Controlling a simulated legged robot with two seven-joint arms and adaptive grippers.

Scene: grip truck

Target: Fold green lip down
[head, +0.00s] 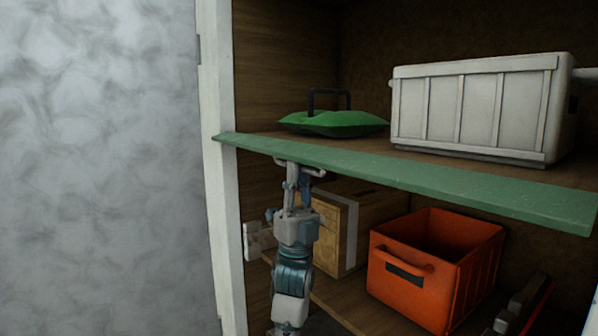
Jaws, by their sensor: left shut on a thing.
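The green lip (430,184) is a long flat strip along the front edge of the upper shelf. It runs from the white post at the left toward the lower right. My left gripper (300,168) reaches up from below and is shut on the lip's front edge, left of the middle. The fingertips are small in the picture and partly hidden by the lip. My right gripper is not in view.
A green bag (335,122) with a dark handle and a white crate (475,105) stand on the upper shelf. Below are a cardboard box (335,235), an orange bin (400,290) and a dark-and-red object (525,308). A white post (222,200) stands left.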

